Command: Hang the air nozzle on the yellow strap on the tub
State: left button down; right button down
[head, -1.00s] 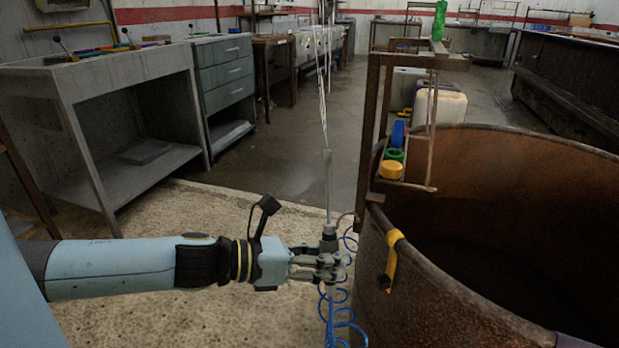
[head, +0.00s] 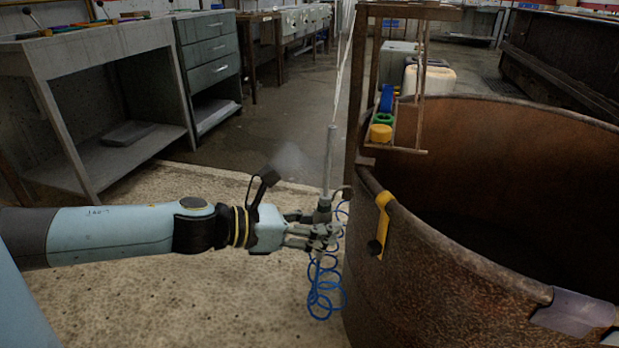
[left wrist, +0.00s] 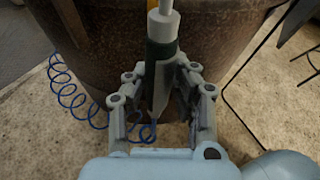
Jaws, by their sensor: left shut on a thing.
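The air nozzle (head: 328,170) is a grey upright tube with a dark body and a coiled blue hose (head: 325,290) hanging below it. My left gripper (head: 322,228) is shut on its body, left of the tub. The left wrist view shows the dark green nozzle body (left wrist: 160,60) between the fingers (left wrist: 160,105). The brown rusty tub (head: 450,270) fills the right side. The yellow strap (head: 382,222) hangs over its near left rim, right of the gripper and apart from it in the head view. My right gripper is not in view.
A rusty frame (head: 408,12) with a small shelf of coloured caps (head: 381,132) stands at the tub's left rim. A grey patch (head: 575,313) sits on the near rim. A grey bench (head: 90,50) and drawers stand at the back left. The floor left of the tub is clear.

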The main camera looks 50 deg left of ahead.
pick_arm(q)
jog(key=shift+w+d+r+p, duration=0.1)
jog(key=shift+w+r+p, duration=0.1)
jog(key=shift+w+p, duration=0.2)
jog(key=w+p, duration=0.1)
jog(key=w+d+p, duration=0.1)
jog(key=w, duration=0.2)
jog(key=shift+w+d+f+p, duration=0.1)
jog(key=shift+w+d+p, duration=0.1)
jog(key=shift+d+p, duration=0.15)
jog(key=shift+w+d+p, duration=0.3)
jog(key=shift+w, duration=0.65)
jog(key=shift+w+d+p, duration=0.25)
jog(key=shift+w, duration=0.7)
